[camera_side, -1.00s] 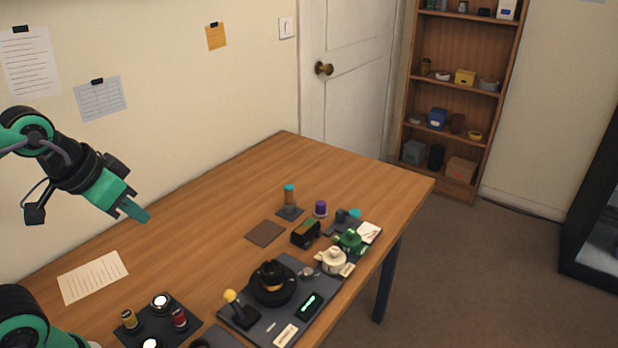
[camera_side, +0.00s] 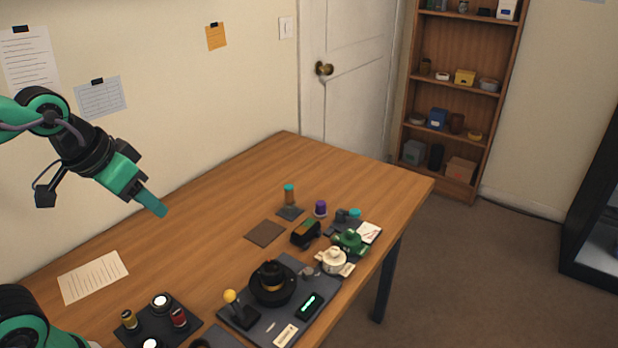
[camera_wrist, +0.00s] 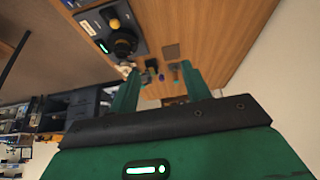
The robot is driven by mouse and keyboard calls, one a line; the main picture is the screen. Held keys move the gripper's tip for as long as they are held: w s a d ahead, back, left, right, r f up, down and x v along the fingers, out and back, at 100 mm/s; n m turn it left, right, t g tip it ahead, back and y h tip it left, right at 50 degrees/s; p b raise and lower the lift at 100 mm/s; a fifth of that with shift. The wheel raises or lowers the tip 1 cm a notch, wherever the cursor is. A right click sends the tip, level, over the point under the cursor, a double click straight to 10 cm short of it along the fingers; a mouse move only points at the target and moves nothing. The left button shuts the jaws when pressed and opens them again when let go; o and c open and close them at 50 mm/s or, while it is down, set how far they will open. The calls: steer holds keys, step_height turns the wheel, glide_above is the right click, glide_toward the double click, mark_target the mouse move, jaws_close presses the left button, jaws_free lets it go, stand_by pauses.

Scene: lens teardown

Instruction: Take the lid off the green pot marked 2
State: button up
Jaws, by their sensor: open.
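The green pot (camera_side: 350,241) stands near the right edge of the table in the side view, with a knob-like top on it. Any number on it is too small to read. My gripper (camera_side: 161,212) is open and empty, raised above the far left part of the table, well away from the pots. In the wrist view my gripper's two fingers (camera_wrist: 158,85) are spread apart with nothing held. The green pot cannot be made out clearly there.
A dark board (camera_side: 262,325) with a joystick, a black round device and a green display lies in front of the pots. A small black box (camera_side: 305,234), a purple-topped item (camera_side: 320,208) and an orange cylinder (camera_side: 289,196) stand nearby.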

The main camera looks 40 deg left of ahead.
steer(key=w+d+r+g, duration=0.1)
steer(key=w+d+r, duration=0.1)
steer(key=w, duration=0.4)
steer(key=w+d+r+g, duration=0.1)
steer(key=w+r, duration=0.1)
steer(key=w, duration=0.3)
steer(key=g, duration=0.3)
glide_above(352, 231)
step_height(352, 231, down, 17)
steer(key=shift+s+a+f, duration=0.1)
steer(key=shift+a+f, duration=0.05)
steer(key=shift+d+f, duration=0.2)
steer(key=shift+f, duration=0.15)
steer(key=shift+f, duration=1.3)
